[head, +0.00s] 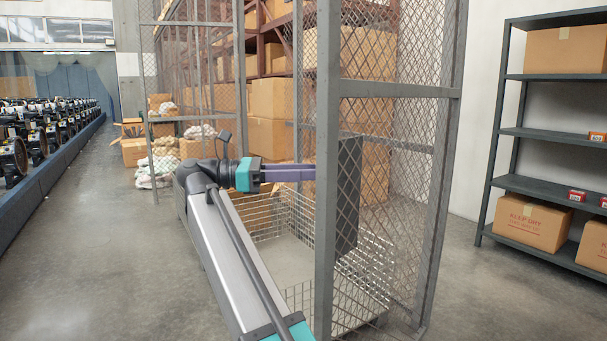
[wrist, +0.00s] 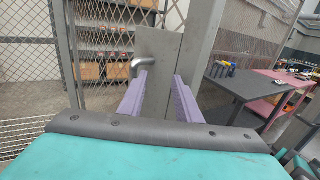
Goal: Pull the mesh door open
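The mesh door (head: 390,130) is a grey-framed wire panel right of centre in the head view. Its mesh also shows in the wrist view (wrist: 100,45). A dark lock plate (head: 348,205) sits beside the grey upright; the plate shows lighter in the wrist view (wrist: 160,45). A metal lever handle (wrist: 143,63) sticks out from the plate. My gripper (head: 312,173) points right toward the plate, its purple fingers level. In the wrist view my gripper (wrist: 162,76) is open, with the handle by the left fingertip. I cannot tell whether they touch. The handle is hidden in the head view.
A wire basket (head: 285,225) stands on the floor behind my arm. A dark shelf rack (head: 545,185) with boxes stands at the right. A row of engines (head: 45,125) lines the left. The floor at left (head: 100,260) is clear. A grey table (wrist: 245,88) shows at right in the wrist view.

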